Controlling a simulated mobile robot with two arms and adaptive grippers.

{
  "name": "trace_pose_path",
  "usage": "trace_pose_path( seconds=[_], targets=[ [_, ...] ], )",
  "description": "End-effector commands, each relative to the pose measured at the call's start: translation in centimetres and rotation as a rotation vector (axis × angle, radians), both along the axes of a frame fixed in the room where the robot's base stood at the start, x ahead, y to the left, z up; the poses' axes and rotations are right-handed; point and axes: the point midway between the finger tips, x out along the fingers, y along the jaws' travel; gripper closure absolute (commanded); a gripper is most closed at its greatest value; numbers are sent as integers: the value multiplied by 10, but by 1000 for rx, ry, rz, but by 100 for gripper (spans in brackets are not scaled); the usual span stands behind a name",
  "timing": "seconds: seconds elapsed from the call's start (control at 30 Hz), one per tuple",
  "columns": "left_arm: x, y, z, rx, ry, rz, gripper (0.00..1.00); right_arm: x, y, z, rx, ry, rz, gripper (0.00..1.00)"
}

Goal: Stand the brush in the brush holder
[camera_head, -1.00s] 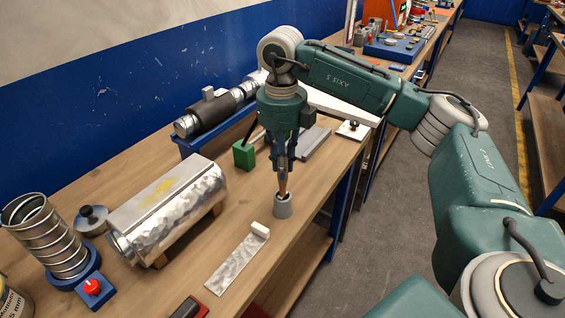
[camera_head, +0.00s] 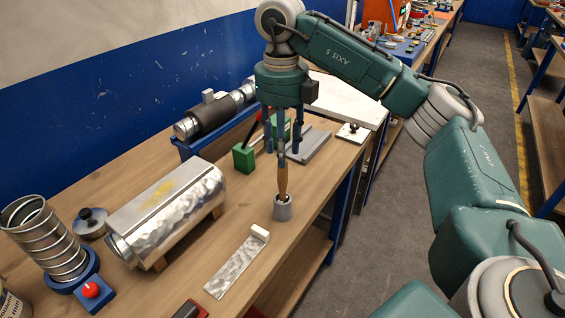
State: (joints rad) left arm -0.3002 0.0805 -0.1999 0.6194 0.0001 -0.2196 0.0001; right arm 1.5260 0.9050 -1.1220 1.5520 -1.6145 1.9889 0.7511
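The brush (camera_head: 283,182) stands upright in the brush holder (camera_head: 283,208), a small grey cup near the front edge of the bench. Its brown wooden part rises out of the cup, and a darker upper part reaches up toward my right gripper. My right gripper (camera_head: 282,146) points down above the holder. Its fingers are spread apart, one on each side of the brush's upper end, with visible gaps. The bottom of the brush is hidden inside the cup. My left gripper is not in view.
A flat metal strip with a white block (camera_head: 238,264) lies in front of the holder. A shiny metal duct (camera_head: 165,215) lies to the left. A green block (camera_head: 244,158) and a grey rail (camera_head: 305,147) are behind. Bare bench surrounds the holder.

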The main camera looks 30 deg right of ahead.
Motion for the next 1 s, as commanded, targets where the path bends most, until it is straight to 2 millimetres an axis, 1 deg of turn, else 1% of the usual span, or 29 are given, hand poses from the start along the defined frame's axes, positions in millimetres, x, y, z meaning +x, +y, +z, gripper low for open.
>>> trace_pose_path(
  seconds=[0.03, 0.1, 0.2, 0.33, 0.5, 1.0],
  targets=[
    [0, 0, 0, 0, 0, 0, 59, 2, 0, 14, -1, -6, -1, 61],
    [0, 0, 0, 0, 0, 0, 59, 1, 0, 29, -1, -7, 0, 61],
    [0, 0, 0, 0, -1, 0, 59, 1, 0, 42, -2, -4, 0, 61],
    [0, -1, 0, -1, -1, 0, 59, 1, 0, 53, -1, -2, 0, 61],
    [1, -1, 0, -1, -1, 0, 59, 0, 0, 58, 0, 0, 0, 61],
    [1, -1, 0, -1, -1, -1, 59, 0, 0, 58, 0, 1, 0, 61]
  ],
)
